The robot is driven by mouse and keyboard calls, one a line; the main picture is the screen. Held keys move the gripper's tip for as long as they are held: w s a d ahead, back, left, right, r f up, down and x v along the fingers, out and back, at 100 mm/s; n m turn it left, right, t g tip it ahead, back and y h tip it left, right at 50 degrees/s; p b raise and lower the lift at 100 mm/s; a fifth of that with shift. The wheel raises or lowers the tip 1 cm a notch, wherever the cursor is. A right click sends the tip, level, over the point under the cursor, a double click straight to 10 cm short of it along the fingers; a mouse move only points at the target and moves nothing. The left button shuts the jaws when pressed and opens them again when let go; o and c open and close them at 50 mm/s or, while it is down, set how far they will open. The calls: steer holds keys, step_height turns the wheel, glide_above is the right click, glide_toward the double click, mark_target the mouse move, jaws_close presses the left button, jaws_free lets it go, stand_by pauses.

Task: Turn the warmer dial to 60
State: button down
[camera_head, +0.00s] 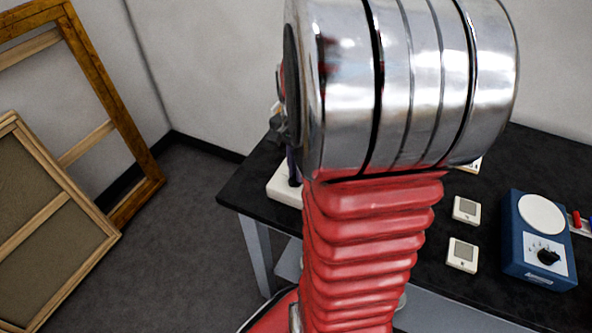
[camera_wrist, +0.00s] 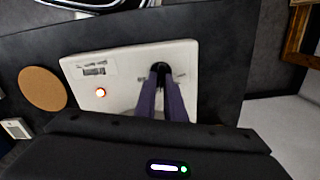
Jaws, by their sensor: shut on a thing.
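The warmer (camera_wrist: 125,62) is a white box with a printed label and a lit orange-red lamp (camera_wrist: 100,92), seen in the wrist view. Its dark dial (camera_wrist: 160,68) is near the right part of its top, between the tips of my gripper (camera_wrist: 161,78). The purple fingers are shut on the dial and hide most of it, so its setting cannot be read. In the head view only an edge of the warmer (camera_head: 284,192) shows at the table's left end; my arm hides the rest.
A round cork mat (camera_wrist: 42,88) lies left of the warmer in the wrist view. On the black table (camera_head: 425,285) stand small white display units (camera_head: 466,210) and a blue device (camera_head: 540,275) with a round white plate and black knob. Wooden frames (camera_head: 110,90) lean at the left wall.

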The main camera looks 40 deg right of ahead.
steer(key=c, duration=1.8)
jaws_free()
steer(key=shift+s, duration=0.1)
steer(key=shift+c, duration=0.2)
step_height(320, 180, up, 14)
steer(key=shift+f, duration=0.2)
steer(key=shift+d, duration=0.1)
steer(key=s+a+n+t, duration=0.2)
steer(key=a+n, duration=0.6)
steer(key=a, duration=0.4)
steer(key=s+a+n+t, duration=0.1)
steer(key=a+n+t, duration=0.2)
steer(key=a+n, duration=0.6)
steer(key=a, duration=0.3)
steer(key=shift+s+a+f+t, duration=0.3)
steer(key=shift+s+a, duration=0.05)
steer(key=shift+s, duration=0.05)
